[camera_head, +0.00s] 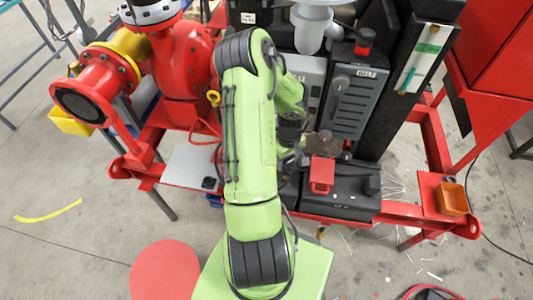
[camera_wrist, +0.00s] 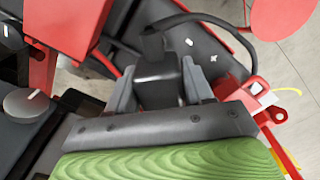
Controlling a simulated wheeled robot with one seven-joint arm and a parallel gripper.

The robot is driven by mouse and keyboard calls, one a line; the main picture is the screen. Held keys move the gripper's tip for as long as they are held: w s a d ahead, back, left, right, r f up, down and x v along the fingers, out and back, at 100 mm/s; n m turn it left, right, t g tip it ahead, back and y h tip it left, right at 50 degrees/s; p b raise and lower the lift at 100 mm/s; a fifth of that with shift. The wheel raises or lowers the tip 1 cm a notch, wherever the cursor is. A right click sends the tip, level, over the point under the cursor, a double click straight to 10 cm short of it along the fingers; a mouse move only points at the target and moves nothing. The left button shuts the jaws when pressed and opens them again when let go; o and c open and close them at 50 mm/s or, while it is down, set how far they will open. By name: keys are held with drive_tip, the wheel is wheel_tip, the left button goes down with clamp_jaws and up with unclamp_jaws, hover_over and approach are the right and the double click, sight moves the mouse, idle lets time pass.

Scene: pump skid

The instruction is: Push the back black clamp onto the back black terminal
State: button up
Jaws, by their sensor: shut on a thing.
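My gripper (camera_wrist: 158,88) shows in the wrist view with its two grey fingers on either side of a black block, the black clamp (camera_wrist: 157,72). It is shut on this clamp. A black cable runs from the clamp's top and curves to the right. The clamp is over or against a dark battery top. I cannot tell whether it touches a terminal, as the black terminal is hidden under it. In the head view my green arm covers most of the gripper and the clamp. The black battery (camera_head: 348,192) shows beside the arm.
A red block (camera_head: 321,174) stands on the battery, and a large red block fills the upper left of the wrist view. A grey panel with knobs (camera_head: 352,100) stands behind. The red frame holds an orange cup (camera_head: 452,198) at right. A grey plate (camera_head: 190,166) lies left.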

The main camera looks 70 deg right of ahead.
sight(288, 167)
drive_tip(key=shift+s+d+r, duration=0.1)
drive_tip(key=shift+s+d, duration=0.25)
drive_tip(key=shift+d, duration=0.05)
drive_tip(key=shift+a+f+b, duration=0.15)
drive_tip(key=shift+f+b, duration=0.4)
drive_tip(key=shift+f, duration=0.2)
wheel_tip(288, 167, down, 4)
drive_tip(key=b, duration=0.3)
drive_tip(key=shift+f, duration=0.15)
drive_tip(key=shift+r, duration=0.2)
drive_tip(key=shift+f+b, duration=1.7)
drive_tip(key=shift+b, duration=0.2)
drive_tip(key=o, duration=1.3)
drive_tip(key=shift+o, duration=0.2)
drive_tip(key=shift+r, duration=0.1)
